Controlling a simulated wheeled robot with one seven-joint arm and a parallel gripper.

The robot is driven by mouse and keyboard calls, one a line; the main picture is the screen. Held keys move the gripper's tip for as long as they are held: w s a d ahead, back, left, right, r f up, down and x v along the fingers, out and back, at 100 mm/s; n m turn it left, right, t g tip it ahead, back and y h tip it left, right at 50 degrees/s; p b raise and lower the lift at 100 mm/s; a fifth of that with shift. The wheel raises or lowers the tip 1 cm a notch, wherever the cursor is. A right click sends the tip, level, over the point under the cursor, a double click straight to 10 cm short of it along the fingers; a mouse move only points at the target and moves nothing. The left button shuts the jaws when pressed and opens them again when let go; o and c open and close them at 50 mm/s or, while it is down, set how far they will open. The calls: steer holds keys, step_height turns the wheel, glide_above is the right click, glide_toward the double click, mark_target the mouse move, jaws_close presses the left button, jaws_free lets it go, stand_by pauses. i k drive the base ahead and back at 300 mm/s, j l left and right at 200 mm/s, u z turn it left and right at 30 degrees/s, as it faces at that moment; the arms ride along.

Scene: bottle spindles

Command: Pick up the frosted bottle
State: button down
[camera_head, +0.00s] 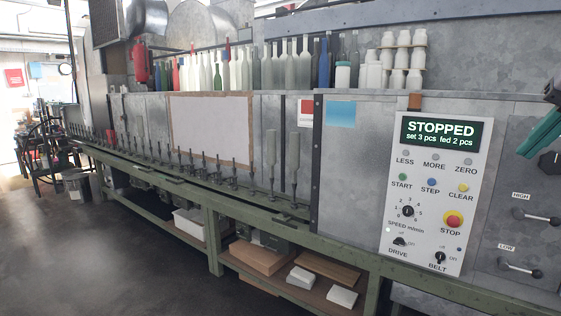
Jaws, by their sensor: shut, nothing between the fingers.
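Two tall, pale grey, cloudy shapes that look like frosted bottles stand on spindles at the right end of the spindle row: one on the left (270,146) and one on the right (295,146), close to the dark post. They are small here, and I cannot tell their exact shape. More bottles stand in a row on top of the machine, including pale whitish ones (244,70), where I cannot tell which are frosted. A teal and black part juts in at the right edge, cut off by the frame. I see no gripper fingers.
Bare spindles (160,150) run left along the green bench (215,201). A control panel (437,195) reads "STOPPED, set 3 pcs, fed 2 pcs". Levers (536,217) stick out at the right. The floor (90,260) at the left front is clear.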

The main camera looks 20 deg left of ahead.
mark_target(271, 134)
steer(key=i+j, duration=0.25)
steer(key=j, duration=0.2)
steer(key=i+j, duration=0.25)
steer(key=j, duration=0.25)
steer(key=i+j, duration=0.25)
steer(key=j, duration=0.2)
steer(key=i+j, duration=0.2)
steer(key=j, duration=0.3)
steer(key=i+j, duration=0.25)
steer(key=j, duration=0.2)
steer(key=i+j, duration=0.25)
steer(key=j, duration=0.25)
steer(key=i+j, duration=0.25)
steer(key=j, duration=0.2)
steer(key=i+j, duration=0.25)
steer(key=j, duration=0.2)
